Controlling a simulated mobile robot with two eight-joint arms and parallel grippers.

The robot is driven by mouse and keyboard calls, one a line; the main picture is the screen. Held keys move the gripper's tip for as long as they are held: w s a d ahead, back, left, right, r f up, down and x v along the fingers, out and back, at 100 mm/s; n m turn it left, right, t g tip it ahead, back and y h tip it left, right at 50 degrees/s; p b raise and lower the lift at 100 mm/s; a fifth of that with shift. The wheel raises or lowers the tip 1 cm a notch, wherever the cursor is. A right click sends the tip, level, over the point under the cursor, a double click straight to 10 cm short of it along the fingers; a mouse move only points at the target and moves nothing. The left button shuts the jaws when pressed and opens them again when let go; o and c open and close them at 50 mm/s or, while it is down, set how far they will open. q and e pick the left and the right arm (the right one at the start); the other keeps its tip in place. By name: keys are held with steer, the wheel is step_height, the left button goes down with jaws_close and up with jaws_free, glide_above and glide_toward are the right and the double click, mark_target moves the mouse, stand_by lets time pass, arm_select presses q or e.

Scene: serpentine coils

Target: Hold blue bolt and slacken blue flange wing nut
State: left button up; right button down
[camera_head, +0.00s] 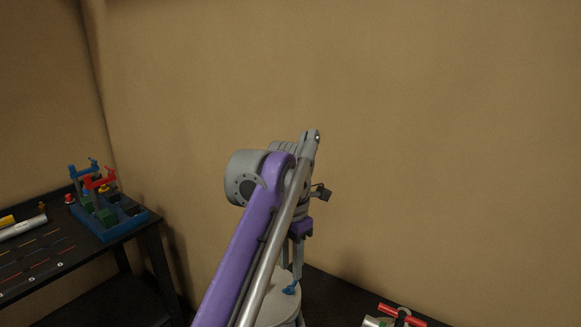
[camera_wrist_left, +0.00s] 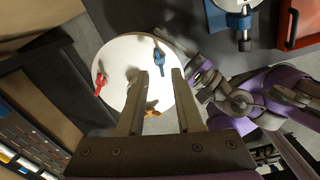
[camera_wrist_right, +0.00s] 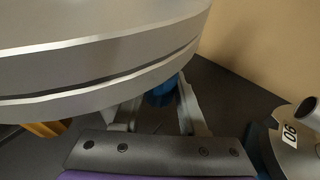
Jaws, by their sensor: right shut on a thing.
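The pale round flange (camera_head: 272,309) shows at the bottom of the head view. In the left wrist view the flange (camera_wrist_left: 127,62) carries a blue wing nut (camera_wrist_left: 158,56), a red one (camera_wrist_left: 99,83) and a yellow one (camera_wrist_left: 152,108). My left gripper (camera_wrist_left: 160,71) is open and empty above the flange; the blue wing nut appears just beyond its fingertips. In the head view my left gripper (camera_head: 292,276) points down close to the blue wing nut (camera_head: 292,289). In the right wrist view my right gripper (camera_wrist_right: 160,92) is shut on the blue bolt (camera_wrist_right: 161,93) below the flange, which hides its upper part.
A yellow bolt (camera_wrist_right: 45,129) sits under the flange's left side in the right wrist view. A grey part marked 06 (camera_wrist_right: 292,140) stands at right. A bench (camera_head: 80,262) with a blue tray (camera_head: 110,229) is at left. A red-handled fitting (camera_head: 402,314) is at lower right.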

arm_select(q)
steer(key=m, duration=0.4)
steer(key=shift+m, duration=0.3)
steer(key=m, duration=0.5)
steer(key=shift+m, duration=0.3)
steer(key=m, duration=2.4)
